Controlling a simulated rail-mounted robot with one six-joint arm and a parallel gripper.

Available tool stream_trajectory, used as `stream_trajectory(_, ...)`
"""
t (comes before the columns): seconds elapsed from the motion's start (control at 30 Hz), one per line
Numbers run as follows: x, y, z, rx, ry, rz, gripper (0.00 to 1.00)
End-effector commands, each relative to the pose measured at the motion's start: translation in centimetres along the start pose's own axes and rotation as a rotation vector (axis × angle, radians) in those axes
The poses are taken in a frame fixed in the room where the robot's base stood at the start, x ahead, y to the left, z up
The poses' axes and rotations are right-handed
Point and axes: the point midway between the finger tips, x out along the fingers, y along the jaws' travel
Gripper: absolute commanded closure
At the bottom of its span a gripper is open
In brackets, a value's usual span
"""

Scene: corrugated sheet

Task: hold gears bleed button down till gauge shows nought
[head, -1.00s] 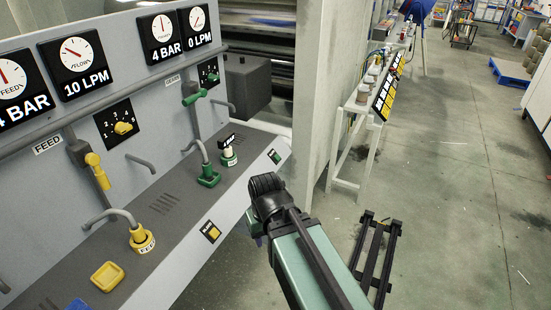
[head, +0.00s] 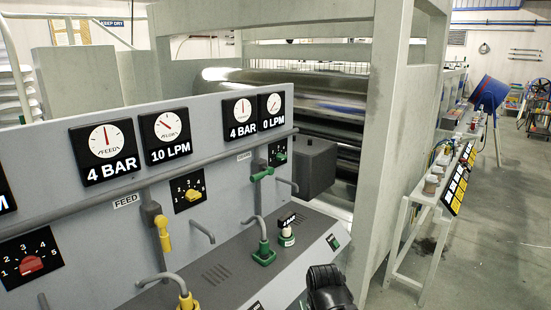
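The gears gauge pair is at the panel's right end in the head view. Its pressure dial (head: 240,117) reads 4 BAR and its flow dial (head: 273,105) reads 0 LPM. A green valve handle (head: 262,174) is below.
The feed section, with 4 BAR and 10 LPM gauges (head: 137,143) and a yellow handle (head: 163,234), is to the left. A red selector knob (head: 32,264) is farther left. A grey post (head: 385,150) and a side bench (head: 425,200) are right. Open floor lies beyond.

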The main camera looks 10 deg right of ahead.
Motion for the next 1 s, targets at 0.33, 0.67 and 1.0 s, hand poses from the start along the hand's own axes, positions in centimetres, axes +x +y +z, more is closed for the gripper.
stream_trajectory(0.33,0.0,0.0,0.0,0.0,0.0,0.0,0.67)
stream_trajectory(0.67,0.0,0.0,0.0,0.0,0.0,0.0,1.0)
stream_trajectory(1.0,0.0,0.0,0.0,0.0,0.0,0.0,1.0)
